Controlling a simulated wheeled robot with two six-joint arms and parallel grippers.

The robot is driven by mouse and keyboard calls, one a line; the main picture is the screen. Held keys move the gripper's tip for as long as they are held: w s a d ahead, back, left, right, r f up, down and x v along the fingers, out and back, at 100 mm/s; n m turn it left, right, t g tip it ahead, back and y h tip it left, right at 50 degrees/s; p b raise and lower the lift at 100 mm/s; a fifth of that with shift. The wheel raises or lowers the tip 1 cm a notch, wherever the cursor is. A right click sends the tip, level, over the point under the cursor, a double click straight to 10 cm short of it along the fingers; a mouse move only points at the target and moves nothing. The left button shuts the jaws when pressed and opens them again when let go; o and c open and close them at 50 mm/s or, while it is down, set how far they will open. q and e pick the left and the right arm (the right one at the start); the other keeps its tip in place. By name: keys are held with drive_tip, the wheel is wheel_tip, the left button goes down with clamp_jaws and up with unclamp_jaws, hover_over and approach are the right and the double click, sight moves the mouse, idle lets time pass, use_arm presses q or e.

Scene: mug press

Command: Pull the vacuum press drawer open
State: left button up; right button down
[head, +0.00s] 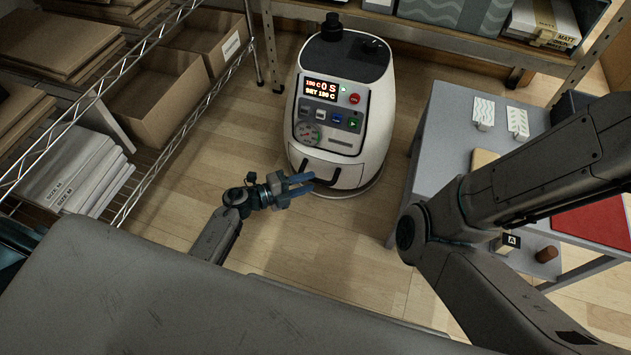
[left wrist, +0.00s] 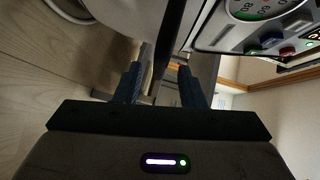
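The vacuum press (head: 343,105) is a rounded white machine on the floor with a lit display. Its drawer (head: 352,176) is low on the front and looks shut, with a dark bar handle (head: 327,181). My left gripper (head: 312,183) is at the handle's left end, its two blue fingers apart. In the left wrist view, the left gripper (left wrist: 160,82) is open, and the dark handle (left wrist: 162,58) shows between the fingers with gaps at both sides. I cannot tell how far the fingers reach past it. My right gripper is out of view.
A wire shelf (head: 150,110) with cardboard boxes stands at left. A grey table (head: 450,125) with patterned cards and a red mat (head: 598,222) stands at right, partly behind my right arm. The wooden floor in front of the press (head: 335,250) is clear.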

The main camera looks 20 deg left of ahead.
sight(316, 179)
use_arm(q)
drive_tip(key=shift+b+x, duration=0.5)
drive_tip(key=shift+x, duration=1.25)
clamp_jaws()
